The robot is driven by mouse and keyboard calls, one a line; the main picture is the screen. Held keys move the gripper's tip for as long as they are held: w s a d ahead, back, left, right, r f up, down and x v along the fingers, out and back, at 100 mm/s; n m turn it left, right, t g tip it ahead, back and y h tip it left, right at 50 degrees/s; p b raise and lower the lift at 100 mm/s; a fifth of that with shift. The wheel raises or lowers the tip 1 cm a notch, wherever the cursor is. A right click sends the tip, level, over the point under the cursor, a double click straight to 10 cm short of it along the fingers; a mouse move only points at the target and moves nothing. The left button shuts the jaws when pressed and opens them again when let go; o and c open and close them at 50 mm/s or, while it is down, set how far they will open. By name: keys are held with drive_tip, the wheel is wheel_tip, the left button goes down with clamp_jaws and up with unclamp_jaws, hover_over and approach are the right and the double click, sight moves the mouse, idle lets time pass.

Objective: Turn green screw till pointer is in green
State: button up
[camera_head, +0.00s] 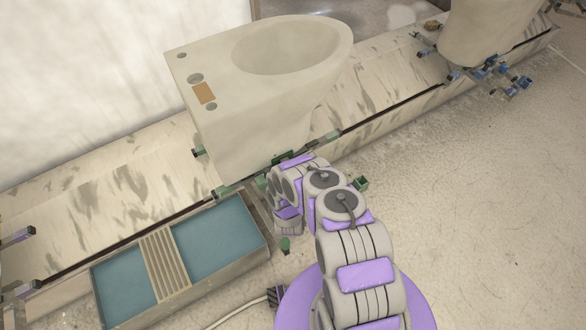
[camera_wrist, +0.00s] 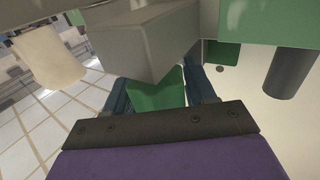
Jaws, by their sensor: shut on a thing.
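In the wrist view my gripper (camera_wrist: 160,84) has its two dark fingers on either side of a green part, the green screw (camera_wrist: 158,92), and is shut on it. A grey block (camera_wrist: 145,45) hangs over the screw and hides its upper end. In the head view my arm covers the gripper and the screw, close to the base of the pale toilet-shaped piece (camera_head: 262,85). Green fittings (camera_head: 285,158) show at that base. I cannot make out the pointer or its green zone in either view.
A trough with blue-green liquid (camera_head: 208,240) and a slatted bridge stands at the lower left. A green knob (camera_head: 285,244) and a small green block (camera_head: 360,183) lie close to my arm. Another pale piece with blue fittings (camera_head: 510,82) stands at the upper right. The floor at right is clear.

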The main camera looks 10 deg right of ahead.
drive_tip(key=shift+m+g+h, duration=0.3)
drive_tip(key=shift+m+h, duration=0.4)
drive_tip(key=shift+h, duration=0.3)
drive_tip(key=o, duration=0.9)
drive_tip(key=shift+o, duration=0.2)
